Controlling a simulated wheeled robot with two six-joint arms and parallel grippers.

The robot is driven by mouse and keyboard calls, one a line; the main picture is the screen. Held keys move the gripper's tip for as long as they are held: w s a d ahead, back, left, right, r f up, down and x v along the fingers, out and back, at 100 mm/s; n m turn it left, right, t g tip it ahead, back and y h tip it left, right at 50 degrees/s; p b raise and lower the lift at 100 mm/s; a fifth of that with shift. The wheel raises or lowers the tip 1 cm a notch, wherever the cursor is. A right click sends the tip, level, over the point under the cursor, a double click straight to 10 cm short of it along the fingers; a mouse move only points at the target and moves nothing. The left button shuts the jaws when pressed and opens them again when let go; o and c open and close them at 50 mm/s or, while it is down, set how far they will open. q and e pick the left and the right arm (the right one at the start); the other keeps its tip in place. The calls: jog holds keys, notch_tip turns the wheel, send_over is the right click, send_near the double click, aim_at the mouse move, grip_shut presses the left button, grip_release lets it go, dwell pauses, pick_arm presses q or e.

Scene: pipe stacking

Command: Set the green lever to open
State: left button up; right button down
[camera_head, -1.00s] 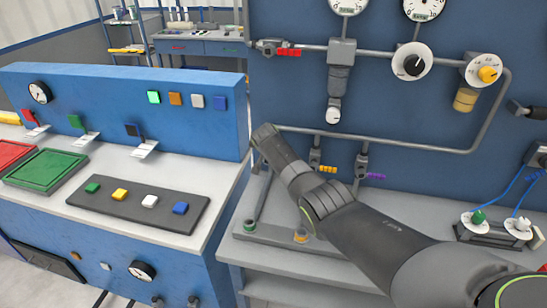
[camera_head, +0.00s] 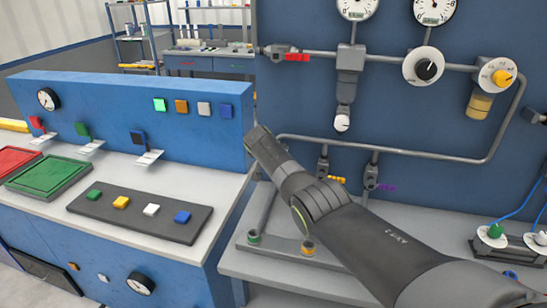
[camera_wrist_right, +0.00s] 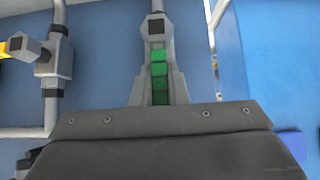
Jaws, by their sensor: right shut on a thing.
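The green lever shows in the right wrist view as a green segmented handle (camera_wrist_right: 159,68) between the two grey fingers of my right gripper (camera_wrist_right: 154,45). My right gripper is shut on it. In the head view my right gripper (camera_head: 258,138) reaches to the left edge of the blue pipe panel, beside the bent pipe. It hides the green handle there, and the lever's valve body is not clear. My left gripper is not in view.
A valve with a yellow handle (camera_head: 337,180) and one with a purple handle (camera_head: 386,187) stand right of my gripper. A red-handled valve (camera_head: 297,57) is above. The blue console (camera_head: 120,120) stands close on the left, with small switches, including a green one (camera_head: 82,130).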

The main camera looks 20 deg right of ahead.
jog(key=c, duration=1.4)
grip_release()
jog(key=shift+f, duration=0.15)
jog(key=shift+c, duration=0.2)
jog(key=shift+a+r, duration=0.1)
jog(key=shift+r, duration=0.1)
jog(key=v, duration=1.7)
jog(key=shift+p, duration=0.3)
jog(key=shift+s, duration=0.1)
jog(key=shift+a+f, duration=0.1)
